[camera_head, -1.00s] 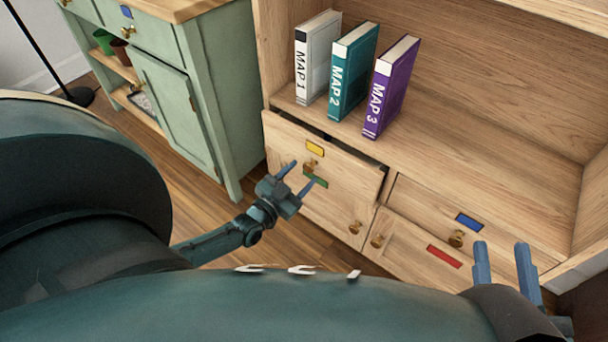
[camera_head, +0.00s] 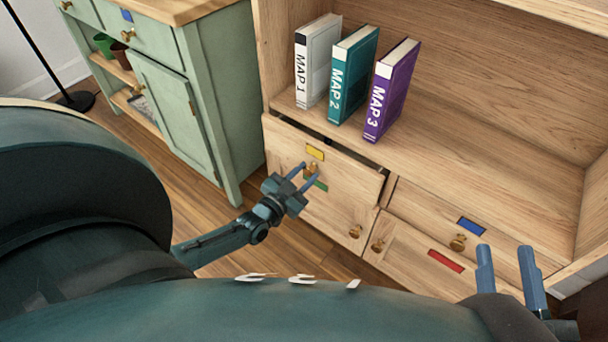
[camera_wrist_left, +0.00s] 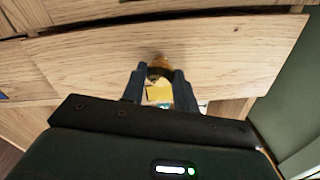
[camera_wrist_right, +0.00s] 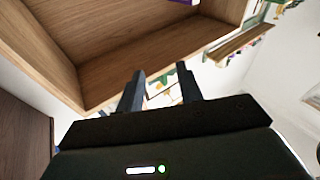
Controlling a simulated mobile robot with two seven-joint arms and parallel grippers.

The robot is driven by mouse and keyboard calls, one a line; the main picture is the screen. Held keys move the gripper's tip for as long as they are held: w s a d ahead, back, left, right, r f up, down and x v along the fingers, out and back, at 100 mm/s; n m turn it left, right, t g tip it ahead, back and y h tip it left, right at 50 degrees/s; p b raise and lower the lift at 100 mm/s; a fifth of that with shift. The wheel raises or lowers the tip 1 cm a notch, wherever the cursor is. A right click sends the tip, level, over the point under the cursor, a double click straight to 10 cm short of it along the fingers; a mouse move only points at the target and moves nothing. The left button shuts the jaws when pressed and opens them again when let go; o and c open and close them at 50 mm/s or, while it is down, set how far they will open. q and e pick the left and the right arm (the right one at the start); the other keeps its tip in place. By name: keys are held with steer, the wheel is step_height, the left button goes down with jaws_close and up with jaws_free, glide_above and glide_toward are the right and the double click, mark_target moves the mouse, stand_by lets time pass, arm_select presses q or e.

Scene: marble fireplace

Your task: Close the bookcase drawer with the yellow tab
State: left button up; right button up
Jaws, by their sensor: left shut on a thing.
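The drawer with the yellow tab (camera_head: 314,153) is at the upper left of the bookcase's lower part. It stands a little open, with a dark gap (camera_head: 345,150) along its top edge. Its brass knob (camera_head: 312,169) is below the tab. My left gripper (camera_head: 309,170) is shut on this knob; in the left wrist view the knob (camera_wrist_left: 157,70) shows between the fingertips, against the wooden drawer front (camera_wrist_left: 215,52). My right gripper (camera_head: 505,248) is open and empty, in front of the bookcase's right side; its spread fingers also show in the right wrist view (camera_wrist_right: 160,82).
Green tab (camera_head: 316,184), blue tab (camera_head: 471,226) and red tab (camera_head: 445,261) mark other drawer fronts, which have brass knobs. Three map books (camera_head: 349,75) stand on the shelf above. A green cabinet (camera_head: 185,110) stands close on the left. Wooden floor is clear between.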

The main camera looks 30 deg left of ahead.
arm_select(q)
jaws_close()
steer(key=shift+w, duration=0.15)
arm_select(e)
steer(key=shift+f, duration=0.1)
arm_select(q)
steer(key=shift+w, duration=0.3)
steer(key=w+b, duration=0.1)
steer(key=w, duration=0.1)
steer(key=shift+w+d+f, duration=0.1)
steer(key=shift+w+d, duration=0.05)
steer(key=shift+w, duration=0.3)
steer(key=o, duration=0.9)
jaws_free()
arm_select(e)
steer(key=shift+a, duration=0.1)
